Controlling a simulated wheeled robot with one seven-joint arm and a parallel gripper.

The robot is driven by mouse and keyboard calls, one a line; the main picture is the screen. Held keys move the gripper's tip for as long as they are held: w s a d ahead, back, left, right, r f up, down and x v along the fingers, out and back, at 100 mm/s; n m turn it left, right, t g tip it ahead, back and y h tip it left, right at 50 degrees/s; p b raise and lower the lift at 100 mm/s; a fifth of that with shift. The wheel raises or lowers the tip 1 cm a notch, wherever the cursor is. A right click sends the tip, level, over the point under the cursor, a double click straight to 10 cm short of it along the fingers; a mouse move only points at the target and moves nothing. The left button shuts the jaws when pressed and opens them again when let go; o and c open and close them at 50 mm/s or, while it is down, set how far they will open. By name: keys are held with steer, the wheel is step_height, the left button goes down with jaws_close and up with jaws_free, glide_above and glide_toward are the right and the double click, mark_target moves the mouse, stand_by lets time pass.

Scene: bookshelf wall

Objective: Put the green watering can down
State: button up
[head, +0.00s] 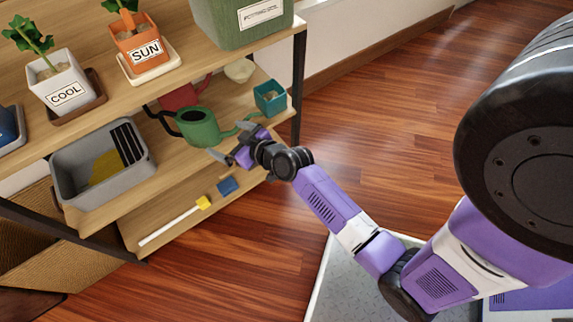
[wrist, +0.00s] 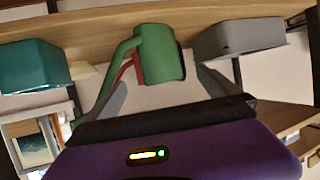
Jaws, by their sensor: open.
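The green watering can (head: 198,130) stands upright on the middle shelf (head: 165,150), near its front edge, with its spout toward the right. In the wrist view, which is upside down, the green can (wrist: 158,52) is ahead of my gripper (wrist: 162,78), between the lines of the fingers. My gripper (head: 233,142) is open at the front of the shelf, just right of the can in the head view. The fingers look spread clear of the can's body, though any light contact cannot be told.
A red watering can (head: 185,96) is behind the green one. A grey bin (head: 75,178) stands left and a teal pot (head: 270,97) right. Potted plants and a green box (head: 235,30) fill the shelf above. A yellow-tipped white stick (head: 175,222) and a blue block (head: 228,186) lie below.

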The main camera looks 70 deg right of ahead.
steer(key=s+a+r+n, duration=0.1)
steer(key=s+a+r, duration=0.2)
steer(key=s+a, duration=1.2)
steer(key=s+a+r+n+t+y, duration=0.1)
steer(key=s+a+r+y, duration=0.3)
steer(key=s+r, duration=0.9)
steer(key=shift+a+r+n+t, duration=0.45)
steer(key=shift+a+n, duration=0.25)
steer(key=shift+a, duration=0.4)
steer(key=shift+r, duration=0.1)
step_height(320, 180, up, 14)
steer(key=p, duration=1.4)
